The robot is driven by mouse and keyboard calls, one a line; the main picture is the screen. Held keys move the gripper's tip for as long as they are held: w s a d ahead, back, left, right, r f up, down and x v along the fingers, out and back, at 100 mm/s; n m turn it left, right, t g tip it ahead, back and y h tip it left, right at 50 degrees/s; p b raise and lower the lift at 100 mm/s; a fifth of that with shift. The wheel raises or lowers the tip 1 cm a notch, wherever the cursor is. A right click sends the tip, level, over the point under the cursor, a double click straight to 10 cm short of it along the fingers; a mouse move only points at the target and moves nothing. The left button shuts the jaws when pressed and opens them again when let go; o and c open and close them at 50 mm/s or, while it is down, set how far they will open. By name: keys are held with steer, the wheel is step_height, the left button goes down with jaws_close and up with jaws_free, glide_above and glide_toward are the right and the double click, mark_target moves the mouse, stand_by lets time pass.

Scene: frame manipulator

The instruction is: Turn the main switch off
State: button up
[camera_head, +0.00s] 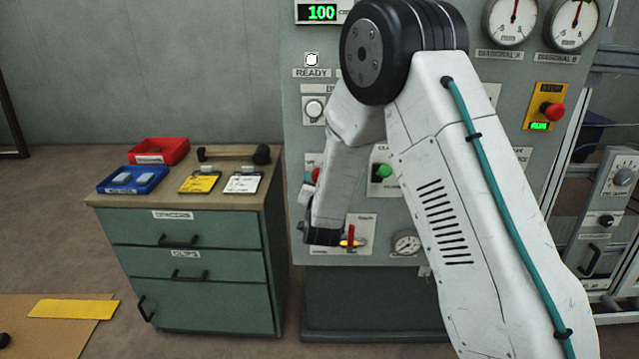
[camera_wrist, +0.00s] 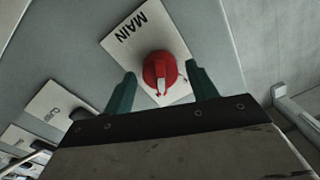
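In the head view my arm hides most of the gripper. A small red part (camera_head: 316,175) shows beside the arm there; I cannot tell whether it is the main switch.
The grey control panel (camera_head: 300,120) carries a green button (camera_head: 384,171), a red stop button (camera_head: 552,111) on yellow, a red-handled valve (camera_head: 351,236) and gauges (camera_head: 510,22). A display (camera_head: 320,12) reads 100. A green drawer cabinet (camera_head: 185,230) stands left of the panel.

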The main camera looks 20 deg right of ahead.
steer(key=c, duration=0.7)
steer(key=shift+n, duration=0.5)
steer(key=n, duration=1)
steer(key=shift+n+g+h, duration=0.3)
steer(key=o, duration=1)
steer(key=shift+c, duration=0.2)
